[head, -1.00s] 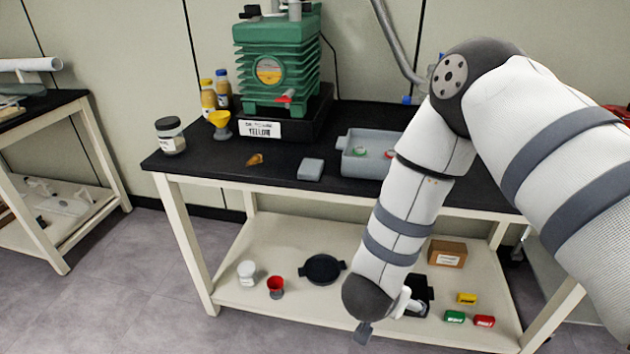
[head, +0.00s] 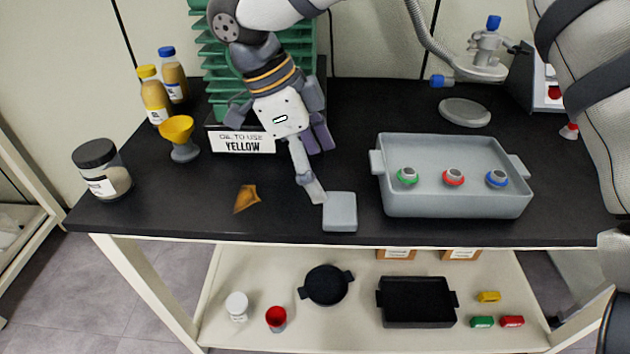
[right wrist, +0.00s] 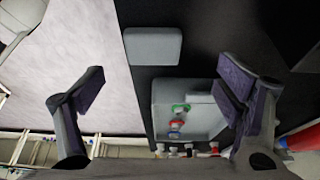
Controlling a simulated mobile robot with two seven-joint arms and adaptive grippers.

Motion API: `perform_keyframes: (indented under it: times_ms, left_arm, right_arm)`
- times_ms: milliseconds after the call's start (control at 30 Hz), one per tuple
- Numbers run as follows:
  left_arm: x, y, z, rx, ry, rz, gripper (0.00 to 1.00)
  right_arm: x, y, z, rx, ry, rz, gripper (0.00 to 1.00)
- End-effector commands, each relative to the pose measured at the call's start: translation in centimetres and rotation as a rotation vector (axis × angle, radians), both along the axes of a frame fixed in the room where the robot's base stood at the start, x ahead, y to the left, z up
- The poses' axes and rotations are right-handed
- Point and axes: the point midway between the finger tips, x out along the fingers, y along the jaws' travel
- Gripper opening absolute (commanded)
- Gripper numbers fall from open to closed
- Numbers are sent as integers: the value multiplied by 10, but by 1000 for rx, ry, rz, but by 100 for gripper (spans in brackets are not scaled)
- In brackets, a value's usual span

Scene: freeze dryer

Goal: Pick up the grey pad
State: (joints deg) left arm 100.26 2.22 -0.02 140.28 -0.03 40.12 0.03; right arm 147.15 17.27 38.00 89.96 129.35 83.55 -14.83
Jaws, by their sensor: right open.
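The grey pad (head: 340,212) is a small flat block on the black tabletop, near its front edge and just left of the grey tray. It also shows in the right wrist view (right wrist: 152,46), at the top centre. My right gripper (head: 318,165) is open and empty, with its fingertips just behind and left of the pad in the head view. In the right wrist view its two fingers (right wrist: 158,92) are spread wide, with nothing between them. I cannot tell its exact height above the table. My left gripper is not in view.
The grey tray (head: 455,205) with green, red and blue ringed pieces stands right of the pad. A brown-orange piece (head: 246,198) lies to the left. A yellow funnel (head: 178,132), bottles and a dark-lidded jar (head: 103,170) stand further left. The green pump (head: 210,60) is behind.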

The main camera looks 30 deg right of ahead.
Motion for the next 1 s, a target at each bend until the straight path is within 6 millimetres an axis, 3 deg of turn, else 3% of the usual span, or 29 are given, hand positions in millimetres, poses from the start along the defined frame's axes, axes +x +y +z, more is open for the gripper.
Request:
perform_keyframes:
  times_ms: [400, 633, 800, 1000]
  left_arm:
    - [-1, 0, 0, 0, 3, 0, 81]
    - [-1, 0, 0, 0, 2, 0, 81]
    - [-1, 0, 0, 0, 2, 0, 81]
    - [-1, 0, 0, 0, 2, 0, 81]
  right_arm:
    - [-13, -21, -65, -2, 1, -1, 86]
    - [-14, -22, -68, -1, -2, 0, 86]
    - [-14, -22, -68, -1, -2, 0, 50]
    - [-14, -22, -68, -2, -1, 0, 44]
